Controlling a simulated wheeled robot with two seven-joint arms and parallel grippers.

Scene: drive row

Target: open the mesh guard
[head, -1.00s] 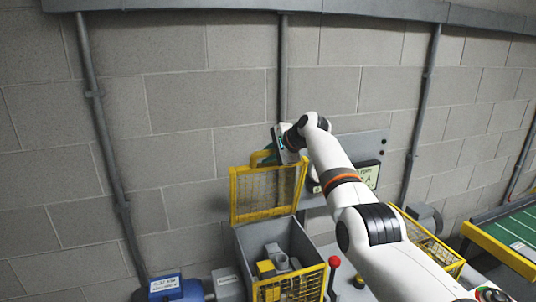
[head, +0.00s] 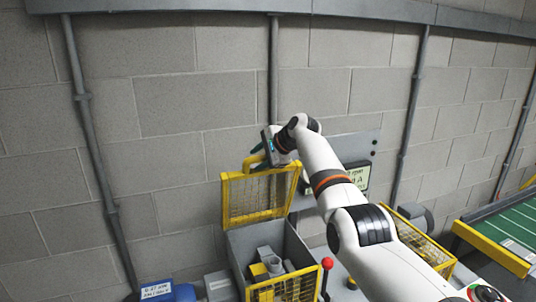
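The mesh guard (head: 259,197), a yellow-framed panel of wire mesh, stands raised at the back of an open grey housing (head: 243,252). A yellow handle (head: 253,164) shows at its top edge. My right gripper (head: 268,149) is at this top edge, beside the handle. My own wrist and the viewing angle partly hide the fingers, so I cannot tell whether they are closed on the handle. Grey and yellow machine parts (head: 270,264) show inside the housing, behind a yellow mesh front (head: 285,289). My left gripper is out of view.
A red-knobbed lever (head: 327,264) stands right of the housing. A display panel (head: 358,177) is behind my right arm. Another yellow mesh cover (head: 425,243) and a green conveyor (head: 509,230) are at right. A blue unit (head: 160,290) is at lower left.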

